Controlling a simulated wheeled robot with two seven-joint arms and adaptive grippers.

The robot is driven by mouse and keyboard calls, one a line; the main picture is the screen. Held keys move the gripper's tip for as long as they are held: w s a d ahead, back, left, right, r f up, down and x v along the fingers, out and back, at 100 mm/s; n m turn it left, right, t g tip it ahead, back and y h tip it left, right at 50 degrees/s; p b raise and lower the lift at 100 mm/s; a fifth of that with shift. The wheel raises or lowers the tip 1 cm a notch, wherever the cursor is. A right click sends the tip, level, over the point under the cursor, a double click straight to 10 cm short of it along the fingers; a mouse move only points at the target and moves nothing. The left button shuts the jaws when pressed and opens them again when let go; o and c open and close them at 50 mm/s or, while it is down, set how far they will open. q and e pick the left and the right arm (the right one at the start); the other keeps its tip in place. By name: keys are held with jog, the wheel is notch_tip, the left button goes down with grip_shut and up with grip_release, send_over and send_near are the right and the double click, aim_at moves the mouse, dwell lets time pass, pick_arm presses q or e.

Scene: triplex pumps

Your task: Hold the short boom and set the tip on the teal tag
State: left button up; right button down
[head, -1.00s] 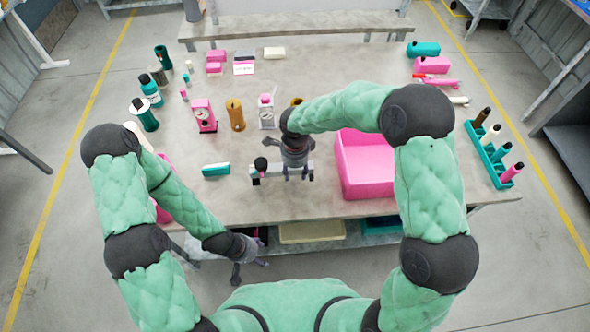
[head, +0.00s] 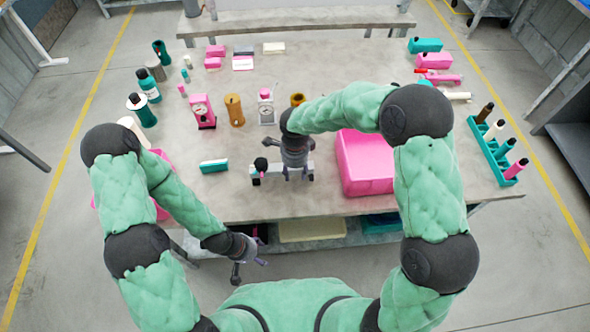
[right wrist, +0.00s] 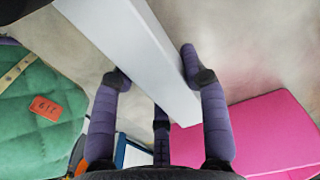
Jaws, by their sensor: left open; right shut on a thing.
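My right gripper (head: 295,165) is at the front middle of the table, shut on a long pale grey bar. The bar (right wrist: 140,45) runs diagonally between its purple fingers in the right wrist view; I take it to be the short boom. In the head view, a pale bar with dark ends (head: 268,178) is partly hidden by the gripper; I cannot tell where its tip is. My left gripper (head: 246,262) is open and empty, low in front of the table edge. I cannot make out a teal tag for certain.
A pink bin (head: 365,165) stands just right of the right gripper; a teal-and-white block (head: 214,166) lies to the left. Pink and brown pumps (head: 235,110) stand behind. A teal rack (head: 492,155) with several cylinders is at the right edge. The table middle is mostly clear.

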pick_arm(q)
jog(key=shift+f+b, duration=0.65)
jog(key=shift+f, duration=0.05)
dwell(1.0)
